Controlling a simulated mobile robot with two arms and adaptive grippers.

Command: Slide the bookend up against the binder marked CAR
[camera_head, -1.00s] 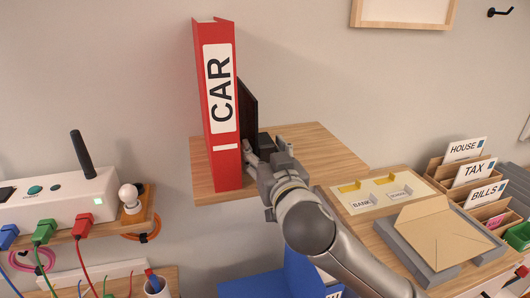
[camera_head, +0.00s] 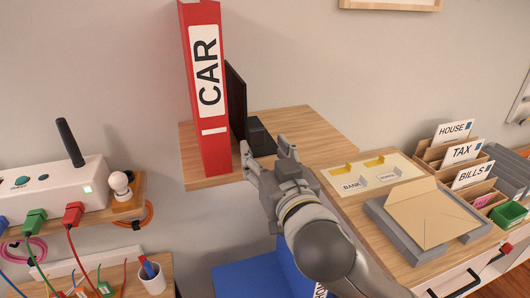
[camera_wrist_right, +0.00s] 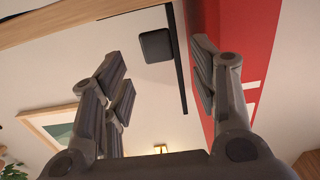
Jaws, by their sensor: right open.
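The red binder marked CAR (camera_head: 208,90) stands upright at the left of the wooden shelf. The black bookend (camera_head: 236,98) stands just right of it, its block (camera_head: 262,140) towards the right. In the right wrist view a narrow pale strip shows between the bookend plate (camera_wrist_right: 181,70) and the red binder (camera_wrist_right: 245,45); I cannot tell whether they touch lower down. My right gripper (camera_head: 266,152) is open and empty at the shelf's front edge, in front of the bookend. Its spread fingers also show in the right wrist view (camera_wrist_right: 160,78). My left gripper is out of view.
The shelf (camera_head: 310,135) is bare right of the bookend. Below right, a desk carries a cream label tray (camera_head: 340,170), a grey tray with an envelope (camera_head: 430,215) and card holders (camera_head: 465,160).

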